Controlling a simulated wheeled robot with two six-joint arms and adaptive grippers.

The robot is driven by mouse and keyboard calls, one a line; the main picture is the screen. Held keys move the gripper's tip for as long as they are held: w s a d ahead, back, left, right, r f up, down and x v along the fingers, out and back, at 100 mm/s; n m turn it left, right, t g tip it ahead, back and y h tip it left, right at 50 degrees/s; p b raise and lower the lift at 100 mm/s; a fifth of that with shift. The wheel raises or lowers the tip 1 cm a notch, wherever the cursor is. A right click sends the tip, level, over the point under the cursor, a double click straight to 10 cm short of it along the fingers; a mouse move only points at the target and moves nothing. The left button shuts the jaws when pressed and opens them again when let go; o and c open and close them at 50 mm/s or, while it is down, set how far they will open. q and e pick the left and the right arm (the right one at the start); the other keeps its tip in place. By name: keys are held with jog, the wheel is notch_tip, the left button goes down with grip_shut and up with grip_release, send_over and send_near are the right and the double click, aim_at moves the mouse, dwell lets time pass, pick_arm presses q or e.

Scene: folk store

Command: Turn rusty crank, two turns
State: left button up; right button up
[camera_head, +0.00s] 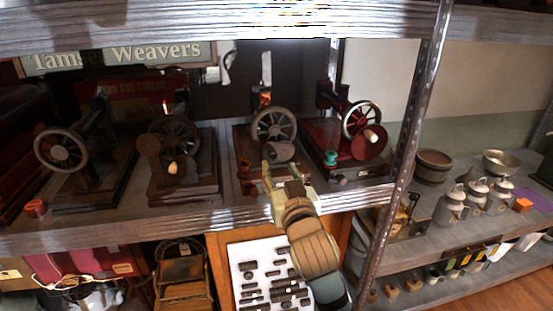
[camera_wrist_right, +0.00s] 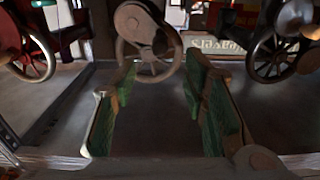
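The rusty crank (camera_head: 281,152) is a dull brown disc at the lower front of a grey-brown spoked wheel (camera_head: 273,121), on the third sewing machine from the left. In the right wrist view, which looks turned over, the crank (camera_wrist_right: 137,22) and wheel (camera_wrist_right: 150,66) are beyond the fingers, near top centre. My right gripper (camera_head: 283,174) is just in front of and below the crank in the head view. In the right wrist view its green-padded fingers (camera_wrist_right: 161,75) are apart, with nothing held between them. Contact with the crank cannot be told. My left gripper is out of view.
A machine with a red crank disc (camera_head: 369,142) stands close on the right. Darker machines with wheels (camera_head: 62,150) and (camera_head: 174,138) stand on the left. The shelf edge (camera_head: 170,222) runs below, and a metal upright (camera_head: 408,140) is at the right.

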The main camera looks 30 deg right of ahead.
aim_at(274, 157)
jog(key=x, duration=0.9)
jog(key=shift+f, duration=0.15)
jog(key=shift+s, duration=0.1)
jog(key=c, duration=0.9)
